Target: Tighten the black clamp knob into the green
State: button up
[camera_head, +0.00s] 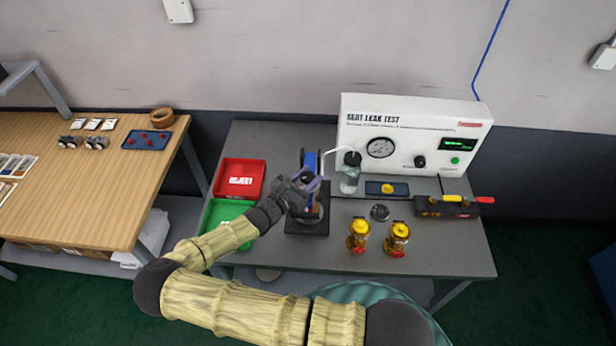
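A blue upright clamp fixture (311,160) stands on a dark base plate (318,226) in the middle of the grey bench. My gripper (314,184) is at the front of this fixture and overlaps it in the picture. The black clamp knob cannot be made out; my gripper and wrist cover much of the fixture. No green marking on the fixture can be seen. The fingers are too small and overlapped to tell whether they are open or shut, or touching the knob.
A white leak test box (410,135) stands behind, with a clear bottle (350,175) before it. Red (240,180) and green (222,214) trays lie left. A dark block (447,207) holds yellow- and red-handled tools.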

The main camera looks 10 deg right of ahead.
jog(key=shift+f+m+g+h+b, duration=0.15)
jog(key=shift+m+g+h+b, duration=0.25)
jog(key=shift+m+g+b, duration=0.6)
jog(key=shift+h+b, duration=0.3)
jog(key=shift+b, duration=0.25)
jog(key=m+g+h+b, duration=0.1)
jog(key=m+g+b, duration=0.2)
jog(key=g+b, duration=0.1)
jog(key=shift+w+f+g+b, duration=0.1)
jog(key=shift+g+b, duration=0.25)
jog(key=shift+g, duration=0.35)
jog(key=m+g+b, duration=0.2)
jog(key=m+g, duration=0.1)
jog(key=g, duration=0.1)
jog(key=m+g+b, duration=0.2)
jog(key=g, duration=0.2)
jog(key=shift+m+b, duration=0.35)
jog(key=shift+m, duration=0.05)
jog(key=shift+r+m+g+y+b, duration=0.2)
jog(key=shift+m+g+y+b, duration=0.5)
jog(key=shift+g, duration=0.65)
jog(key=shift+r+m+g+y+b, duration=0.15)
jog(key=shift+m+g+y+b, duration=0.3)
jog(key=shift+m+g+y, duration=0.7)
jog(key=shift+g+h, duration=0.25)
jog(key=shift+g, duration=0.05)
jog(key=o, duration=1)
jog(key=shift+c, duration=0.2)
jog(key=shift+r, duration=0.1)
